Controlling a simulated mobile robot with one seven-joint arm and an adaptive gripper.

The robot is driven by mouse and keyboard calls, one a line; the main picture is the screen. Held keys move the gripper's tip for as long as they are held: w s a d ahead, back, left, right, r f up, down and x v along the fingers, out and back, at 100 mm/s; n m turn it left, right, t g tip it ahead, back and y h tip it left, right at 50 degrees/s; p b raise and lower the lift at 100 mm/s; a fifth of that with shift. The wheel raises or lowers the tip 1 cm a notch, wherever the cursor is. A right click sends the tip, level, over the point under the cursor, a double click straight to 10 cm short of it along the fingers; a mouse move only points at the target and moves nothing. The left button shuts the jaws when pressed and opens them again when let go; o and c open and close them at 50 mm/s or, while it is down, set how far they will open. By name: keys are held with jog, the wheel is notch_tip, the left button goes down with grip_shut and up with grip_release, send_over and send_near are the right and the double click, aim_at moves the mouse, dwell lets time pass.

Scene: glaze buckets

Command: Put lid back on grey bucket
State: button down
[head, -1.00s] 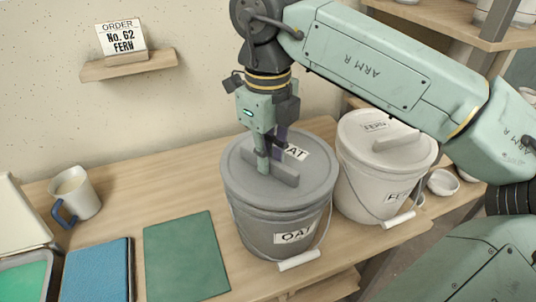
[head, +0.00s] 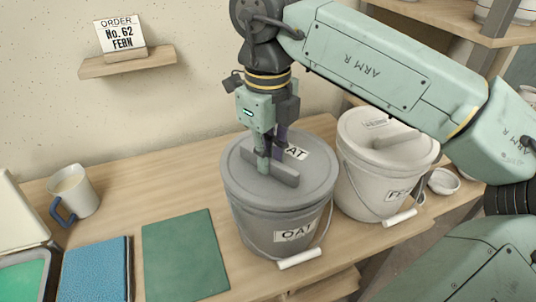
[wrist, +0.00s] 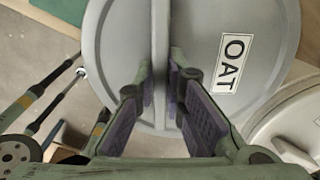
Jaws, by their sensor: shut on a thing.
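The grey bucket (head: 265,225), labelled OAT, stands on the wooden table with its wire handle hanging at the front. Its grey lid (head: 313,185) lies over the bucket's mouth and also carries an OAT label; the lid fills much of the wrist view (wrist: 120,50). I cannot tell whether it is pressed down all round. My gripper (head: 271,165) points down from above and is shut on the lid's raised bar handle. In the wrist view the fingertips (wrist: 160,85) press the bar from both sides. The far part of the lid is partly hidden behind my gripper.
A white lidded bucket (head: 360,185) stands close on the right, with small white bowls (head: 443,181) beyond it. On the left are a mug (head: 75,190), a blue book (head: 97,270) and a green mat (head: 185,255). An order card reading No. 62 FERN (head: 121,36) stands on a wall shelf.

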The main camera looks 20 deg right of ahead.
jog(key=c, duration=1.6)
grip_release()
jog(key=shift+o, duration=0.6)
jog(key=o, duration=0.4)
jog(key=shift+r, duration=0.1)
jog(key=shift+r+p, duration=2.5)
jog(key=shift+r, duration=0.9)
jog(key=shift+c, duration=0.5)
